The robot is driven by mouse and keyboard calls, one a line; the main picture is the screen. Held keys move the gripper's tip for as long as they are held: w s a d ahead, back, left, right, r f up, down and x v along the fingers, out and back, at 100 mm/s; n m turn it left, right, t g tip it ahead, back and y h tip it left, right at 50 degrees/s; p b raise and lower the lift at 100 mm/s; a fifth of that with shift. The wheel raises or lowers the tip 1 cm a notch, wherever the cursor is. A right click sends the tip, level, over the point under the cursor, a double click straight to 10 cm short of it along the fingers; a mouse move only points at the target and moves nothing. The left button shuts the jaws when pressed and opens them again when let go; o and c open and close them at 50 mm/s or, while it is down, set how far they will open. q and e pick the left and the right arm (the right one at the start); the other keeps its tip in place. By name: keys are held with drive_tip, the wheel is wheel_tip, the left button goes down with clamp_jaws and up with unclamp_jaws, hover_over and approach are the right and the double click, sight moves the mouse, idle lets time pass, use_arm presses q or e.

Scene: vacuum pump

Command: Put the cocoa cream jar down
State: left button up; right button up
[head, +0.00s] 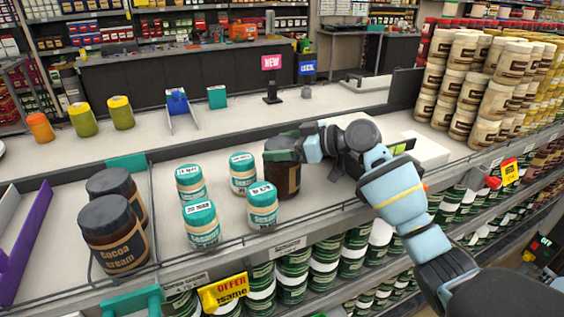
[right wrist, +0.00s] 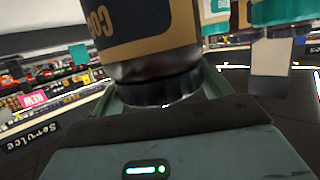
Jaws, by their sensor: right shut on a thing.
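The cocoa cream jar (head: 284,182) is dark brown and upright, behind the front rail of the shelf, just right of the sesame jars. My right gripper (head: 283,150) is shut on it near its lid and covers its upper part. In the right wrist view the jar's label (right wrist: 140,28) and dark lid (right wrist: 160,88) appear upside down between the fingers. I cannot tell whether its base touches the shelf (head: 335,188). My left gripper is not in view.
Several teal-lidded sesame jars (head: 202,225) stand left of the held jar. Stacked cream-coloured jars (head: 462,80) stand at the right. A thin rail (head: 300,226) runs along the shelf front.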

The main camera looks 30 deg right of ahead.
drive_tip(key=shift+d+r, duration=0.1)
drive_tip(key=shift+r, duration=1.4)
drive_tip(key=shift+s+d+r, duration=0.1)
drive_tip(key=shift+s+r, duration=0.1)
drive_tip(key=shift+r, duration=0.05)
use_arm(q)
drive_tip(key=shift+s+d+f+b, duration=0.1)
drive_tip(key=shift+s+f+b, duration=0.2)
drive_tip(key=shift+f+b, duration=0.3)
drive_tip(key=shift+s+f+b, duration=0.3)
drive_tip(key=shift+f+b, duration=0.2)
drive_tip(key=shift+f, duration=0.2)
use_arm(e)
drive_tip(key=s+d, duration=0.2)
drive_tip(key=s, duration=0.5)
drive_tip(key=s+d+r, duration=0.1)
drive_tip(key=s+d, duration=0.1)
drive_tip(key=s, duration=0.5)
drive_tip(key=shift+s+d+r, duration=0.25)
drive_tip(key=shift+s+d, duration=0.1)
drive_tip(key=shift+s, duration=0.05)
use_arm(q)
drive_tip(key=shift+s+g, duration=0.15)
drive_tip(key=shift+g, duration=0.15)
